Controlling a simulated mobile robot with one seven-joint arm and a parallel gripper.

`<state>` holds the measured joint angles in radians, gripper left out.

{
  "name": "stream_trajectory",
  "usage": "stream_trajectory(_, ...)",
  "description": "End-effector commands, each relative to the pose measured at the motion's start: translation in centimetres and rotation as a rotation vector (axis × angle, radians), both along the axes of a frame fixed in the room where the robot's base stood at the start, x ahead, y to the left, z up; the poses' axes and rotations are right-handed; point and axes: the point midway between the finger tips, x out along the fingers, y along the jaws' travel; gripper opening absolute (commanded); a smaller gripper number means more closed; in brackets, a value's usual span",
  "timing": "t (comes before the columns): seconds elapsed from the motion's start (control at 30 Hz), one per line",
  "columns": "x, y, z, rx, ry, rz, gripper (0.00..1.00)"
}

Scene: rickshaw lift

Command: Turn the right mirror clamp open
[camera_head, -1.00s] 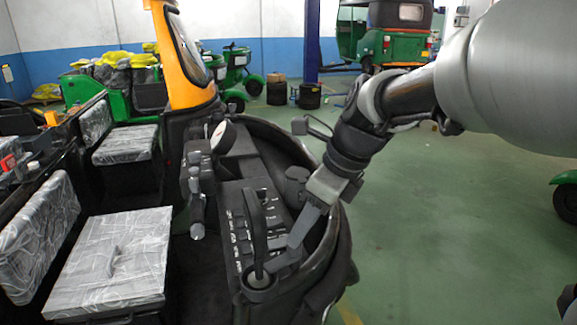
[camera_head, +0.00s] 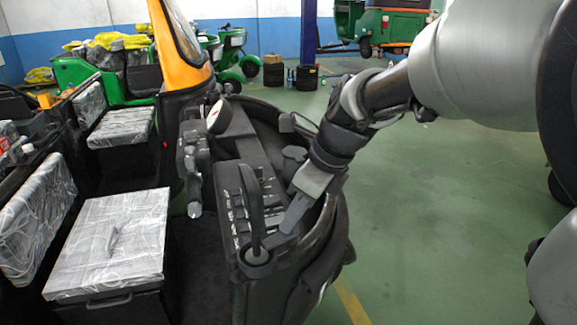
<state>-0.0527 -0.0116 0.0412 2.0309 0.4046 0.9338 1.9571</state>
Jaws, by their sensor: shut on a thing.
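The three-wheeler's dark dashboard and front panel (camera_head: 232,205) fill the middle of the head view. A black curved lever (camera_head: 256,200) stands upright on it, rising from a round base (camera_head: 257,256). My gripper (camera_head: 282,236) reaches down from the right, its fingers pointing down and left close to the lever's base. It is shut on a small dark part there, which I take to be the right mirror clamp (camera_head: 273,241). The fingers largely hide this part, so how far it is turned cannot be told.
The curved black front shell (camera_head: 335,235) rises close to the right of my gripper. Plastic-wrapped seats (camera_head: 115,240) lie to the left, and the yellow windscreen frame (camera_head: 172,45) stands behind. Open green floor (camera_head: 430,230) spreads to the right. Other green vehicles (camera_head: 390,22) stand far back.

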Motion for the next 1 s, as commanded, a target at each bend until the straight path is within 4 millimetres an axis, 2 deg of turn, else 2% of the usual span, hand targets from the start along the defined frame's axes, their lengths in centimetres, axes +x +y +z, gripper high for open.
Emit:
stream_trajectory(0.37,0.10,-0.03,0.33,0.002,0.003,0.117,0.02)
stream_trajectory(1.0,0.57,-0.08,0.50,0.001,0.002,0.698,0.02)
